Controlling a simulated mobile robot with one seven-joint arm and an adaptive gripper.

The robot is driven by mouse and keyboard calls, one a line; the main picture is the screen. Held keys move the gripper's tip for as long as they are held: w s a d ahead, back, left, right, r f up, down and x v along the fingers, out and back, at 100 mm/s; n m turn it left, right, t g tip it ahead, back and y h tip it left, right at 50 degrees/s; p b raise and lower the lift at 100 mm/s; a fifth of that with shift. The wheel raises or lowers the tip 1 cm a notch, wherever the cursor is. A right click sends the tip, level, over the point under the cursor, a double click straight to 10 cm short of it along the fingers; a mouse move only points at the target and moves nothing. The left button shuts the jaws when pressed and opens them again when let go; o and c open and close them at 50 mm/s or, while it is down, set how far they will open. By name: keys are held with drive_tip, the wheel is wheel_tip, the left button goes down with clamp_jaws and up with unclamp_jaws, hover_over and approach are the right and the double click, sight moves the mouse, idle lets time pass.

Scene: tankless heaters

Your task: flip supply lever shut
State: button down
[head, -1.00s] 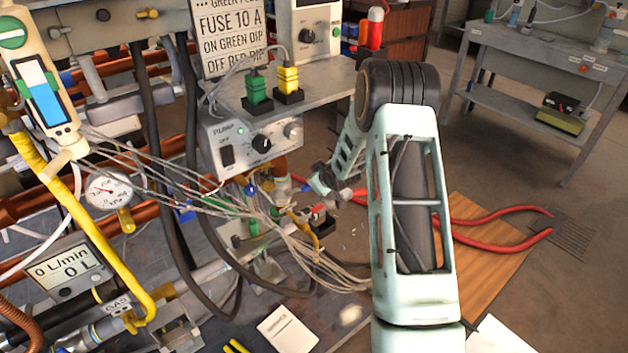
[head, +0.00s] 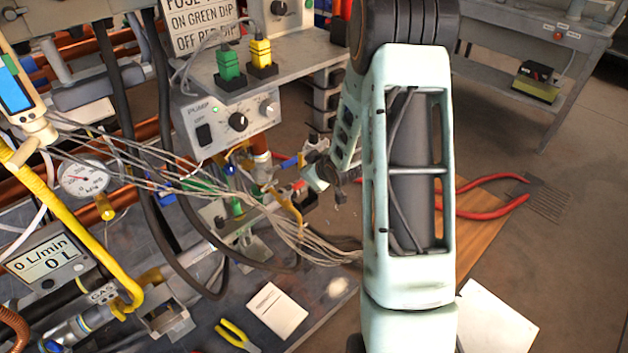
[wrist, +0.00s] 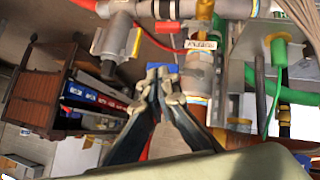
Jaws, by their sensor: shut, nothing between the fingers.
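My gripper (head: 308,172) is in front of the pipe fittings below the pump box in the head view. In the wrist view my gripper (wrist: 160,78) has its fingertips together, with nothing held between them. A small blue lever-like part (wrist: 163,68) shows right at the fingertips, beside a brass-and-grey pipe fitting with a label (wrist: 200,45). I cannot tell whether the tips touch it. A blue handle (head: 289,161) shows just left of my gripper in the head view. The label is too small to read, so I cannot tell which handle is the supply lever.
Loose grey cables (head: 290,235) hang left of and below my gripper. The pump box (head: 228,123) is above left. A green valve part (wrist: 278,52) and green hose are to the right in the wrist view. Yellow pliers (head: 238,338) and a white card (head: 277,311) lie on the bench.

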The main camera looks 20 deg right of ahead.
drive_tip(key=shift+s+d, duration=0.15)
drive_tip(key=shift+s, duration=2.2)
